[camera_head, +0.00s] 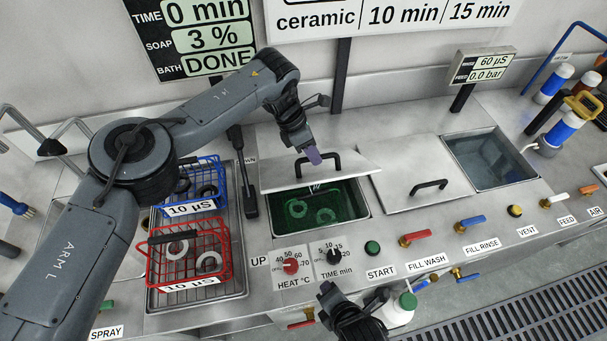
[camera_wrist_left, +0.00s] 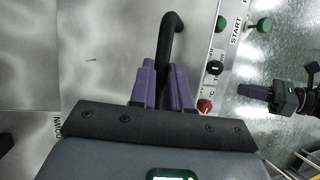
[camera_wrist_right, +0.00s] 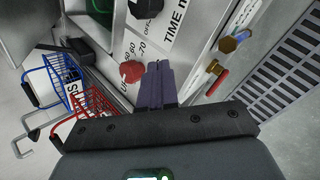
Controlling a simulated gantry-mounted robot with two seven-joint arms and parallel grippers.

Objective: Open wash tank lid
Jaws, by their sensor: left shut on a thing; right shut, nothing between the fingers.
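The wash tank lid (camera_head: 276,175) is the left grey metal plate. It is partly raised, with its front edge lifted over the open tank (camera_head: 364,211). The tank shows green liquid and pale rings inside. My left gripper (camera_head: 313,155) is shut on the lid's black handle (camera_head: 331,158); the left wrist view shows the handle (camera_wrist_left: 169,40) between the purple fingers. My right gripper (camera_head: 327,290) is shut and empty in front of the panel, below the time knob. The right wrist view shows its fingers together (camera_wrist_right: 156,72).
A blue basket (camera_head: 203,174) and a red basket (camera_head: 188,252), both with rings, stand in the left tray. A second lid (camera_head: 410,183) lies right of the wash tank, beside an open water bath (camera_head: 490,158). Knobs and valves line the front panel.

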